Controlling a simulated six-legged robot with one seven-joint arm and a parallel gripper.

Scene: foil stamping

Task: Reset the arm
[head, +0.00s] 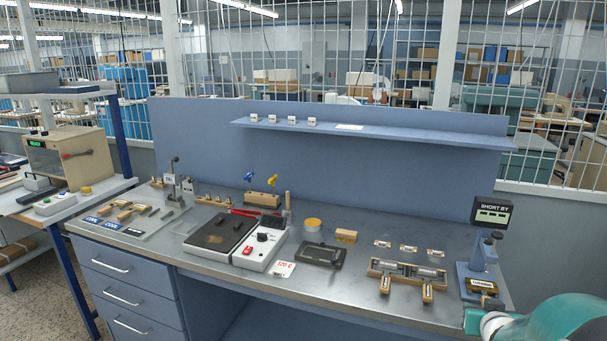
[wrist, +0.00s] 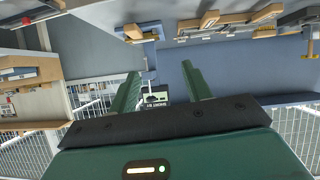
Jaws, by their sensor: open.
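My gripper (wrist: 160,72) shows in the wrist view with its two green fingers spread wide apart. Nothing is between the fingers. Part of my teal arm (head: 560,318) shows at the lower right corner of the head view, beside the right end of the bench. The gripper's fingers cannot be made out in the head view. The wrist view looks upside down, with the bench at its top and the display sign (wrist: 156,98) appearing beyond the fingers.
A metal workbench (head: 350,285) carries a hot plate (head: 220,233), a yellow-topped tin (head: 313,224), a wooden holder (head: 408,270) and a stand with a "SHORT BY" display (head: 492,214). A blue shelf (head: 400,133) runs behind. A side table holds a beige oven (head: 70,158).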

